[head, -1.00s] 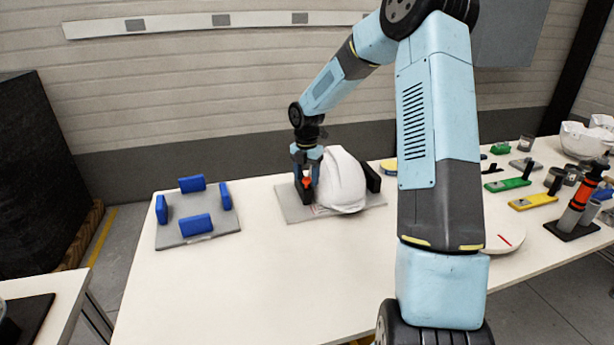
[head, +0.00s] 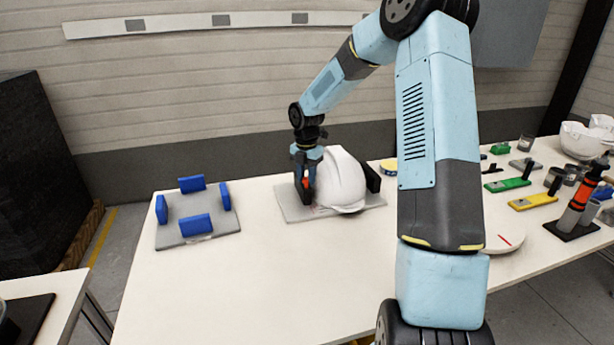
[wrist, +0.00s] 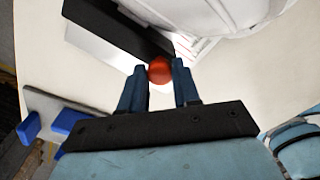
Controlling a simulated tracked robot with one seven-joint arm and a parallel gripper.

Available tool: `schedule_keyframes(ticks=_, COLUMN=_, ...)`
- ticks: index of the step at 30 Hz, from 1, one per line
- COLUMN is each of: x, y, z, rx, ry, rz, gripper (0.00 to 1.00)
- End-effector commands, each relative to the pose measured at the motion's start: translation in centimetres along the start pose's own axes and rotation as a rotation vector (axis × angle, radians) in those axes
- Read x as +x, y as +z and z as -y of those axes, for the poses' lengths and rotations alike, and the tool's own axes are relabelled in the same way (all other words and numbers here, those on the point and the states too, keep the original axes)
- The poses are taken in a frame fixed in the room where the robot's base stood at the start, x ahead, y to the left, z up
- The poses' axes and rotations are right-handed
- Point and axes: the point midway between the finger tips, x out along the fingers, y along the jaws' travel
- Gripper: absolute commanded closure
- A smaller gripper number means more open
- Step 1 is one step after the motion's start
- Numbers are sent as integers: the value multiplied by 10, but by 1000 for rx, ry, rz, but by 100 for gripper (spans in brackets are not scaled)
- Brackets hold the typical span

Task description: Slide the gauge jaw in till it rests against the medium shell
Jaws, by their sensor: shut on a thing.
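The white medium shell (head: 343,182) sits on the grey gauge plate (head: 292,214), between a dark fixed block (head: 372,178) on its right and the dark gauge jaw (head: 304,190) on its left. In the wrist view the gauge jaw (wrist: 118,27) is a dark bar and the shell (wrist: 215,14) lies just past it. My gripper (head: 307,180) is shut on the jaw's red knob; in the wrist view my gripper (wrist: 160,75) has its fingers either side of the red ball (wrist: 160,70). The jaw stands very close to the shell; I cannot tell whether they touch.
A grey plate with blue blocks (head: 196,226) lies at the left of the table. Green (head: 507,184) and yellow (head: 535,201) handled tools, a dark stand and white shells (head: 583,139) are at the right. The table's front middle is clear.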

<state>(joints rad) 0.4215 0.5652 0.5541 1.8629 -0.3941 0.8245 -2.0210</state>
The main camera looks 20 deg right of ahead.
Motion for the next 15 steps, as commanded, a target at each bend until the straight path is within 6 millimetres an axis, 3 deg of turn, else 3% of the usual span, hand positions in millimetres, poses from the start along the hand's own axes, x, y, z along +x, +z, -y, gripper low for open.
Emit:
schedule_keyframes(ticks=13, x=-1, y=3, z=2, rx=0, ry=2, rz=2, gripper=100)
schedule_keyframes(ticks=14, x=-1, y=3, z=2, rx=0, ry=2, rz=2, gripper=67)
schedule_keyframes(ticks=15, x=-1, y=3, z=2, rx=0, ry=2, rz=2, gripper=63)
